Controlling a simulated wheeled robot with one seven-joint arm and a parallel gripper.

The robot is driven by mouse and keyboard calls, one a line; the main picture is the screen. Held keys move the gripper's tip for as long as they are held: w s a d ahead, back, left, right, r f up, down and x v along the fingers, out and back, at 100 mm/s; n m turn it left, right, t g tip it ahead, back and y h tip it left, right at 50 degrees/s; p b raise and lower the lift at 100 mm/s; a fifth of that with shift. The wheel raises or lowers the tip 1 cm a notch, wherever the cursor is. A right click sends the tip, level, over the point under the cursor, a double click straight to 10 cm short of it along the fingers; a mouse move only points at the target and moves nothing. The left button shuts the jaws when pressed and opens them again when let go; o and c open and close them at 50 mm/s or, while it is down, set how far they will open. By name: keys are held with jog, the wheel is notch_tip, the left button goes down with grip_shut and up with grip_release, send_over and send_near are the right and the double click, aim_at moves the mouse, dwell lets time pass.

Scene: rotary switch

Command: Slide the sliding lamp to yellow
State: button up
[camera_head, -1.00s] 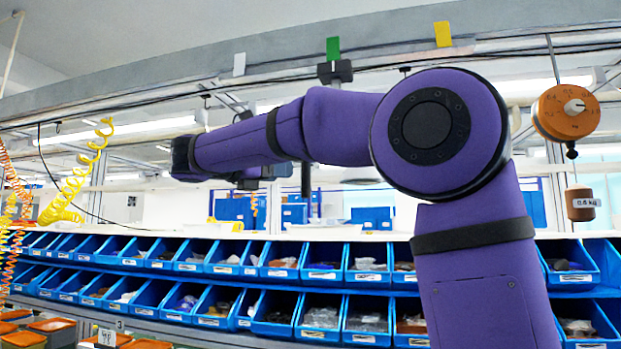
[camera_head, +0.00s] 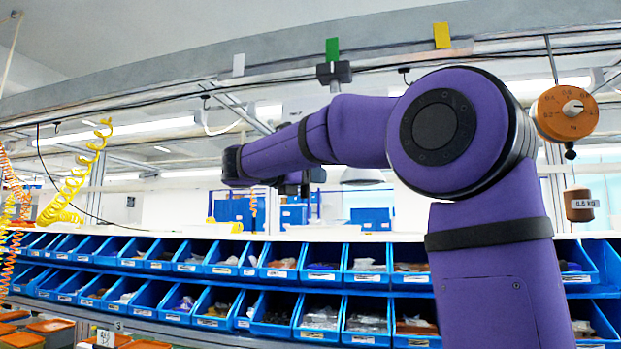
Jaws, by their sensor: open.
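The sliding lamp's black carriage (camera_head: 334,72) sits on the overhead rail, under the green marker (camera_head: 332,50). A short stem runs down from it behind my arm. A grey lamp shade (camera_head: 362,177) shows below my arm; whether it belongs to this carriage is hidden. The yellow marker (camera_head: 441,35) is on the beam to the right, and a white marker (camera_head: 238,65) is to the left. My gripper (camera_head: 293,184) is a small dark shape partly behind my purple forearm, below and left of the carriage. It is open, and contact with any lamp part cannot be seen.
Two rows of blue bins (camera_head: 322,262) stretch below my arm. An orange dial (camera_head: 567,112) with a hanging weight (camera_head: 578,204) is at the right. A yellow coiled hose (camera_head: 75,185) hangs at the left.

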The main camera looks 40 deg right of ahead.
grip_shut()
jog(key=s+d, duration=1.5)
jog(key=s, duration=0.5)
jog(key=shift+d, duration=0.3)
grip_release()
jog(key=shift+s+d, duration=0.1)
jog(key=shift+s, duration=0.05)
jog(key=a, duration=1.1)
